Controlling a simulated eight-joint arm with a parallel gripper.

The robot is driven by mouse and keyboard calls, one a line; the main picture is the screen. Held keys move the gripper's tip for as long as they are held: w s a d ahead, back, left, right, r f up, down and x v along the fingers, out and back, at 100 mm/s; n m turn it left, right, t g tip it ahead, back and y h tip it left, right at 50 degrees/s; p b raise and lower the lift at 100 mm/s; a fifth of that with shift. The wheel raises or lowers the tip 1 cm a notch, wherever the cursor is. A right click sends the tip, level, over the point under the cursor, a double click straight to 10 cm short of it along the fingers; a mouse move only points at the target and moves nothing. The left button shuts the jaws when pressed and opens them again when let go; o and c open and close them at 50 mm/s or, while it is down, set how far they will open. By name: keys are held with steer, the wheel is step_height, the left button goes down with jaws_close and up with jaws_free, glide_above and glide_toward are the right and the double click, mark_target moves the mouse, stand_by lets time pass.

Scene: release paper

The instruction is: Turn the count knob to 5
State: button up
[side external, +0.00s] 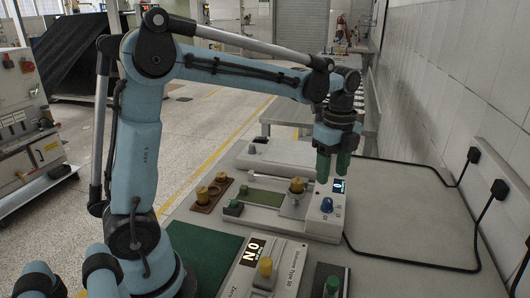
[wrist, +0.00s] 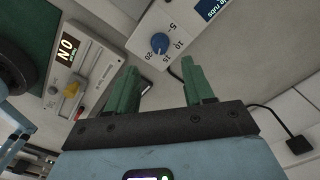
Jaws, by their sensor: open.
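The count knob is a small blue dial (side external: 326,205) on the right end panel of the grey machine (side external: 265,215). In the wrist view the blue knob (wrist: 159,43) has the printed numbers 5, 10, 15 and 20 around its right side. Its pointer direction is too small to tell. A small blue display (side external: 339,186) beside it shows what looks like 0. My gripper (side external: 333,165) has green fingers and hangs above the panel, apart from the knob. In the wrist view my gripper (wrist: 160,66) is open and empty, with the knob beyond the fingertips.
A second device (side external: 262,268) with a lit display and yellow knob stands in front. A brown holder (side external: 211,195) with brass pieces sits to the left. A green mat (side external: 205,250) lies near my base. Black cables cross the bench at the right, where the top is mostly clear.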

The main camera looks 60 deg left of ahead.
mark_target(328, 200)
step_height(328, 200, down, 8)
steer(key=shift+r, duration=0.2)
stand_by(0.3)
jaws_close()
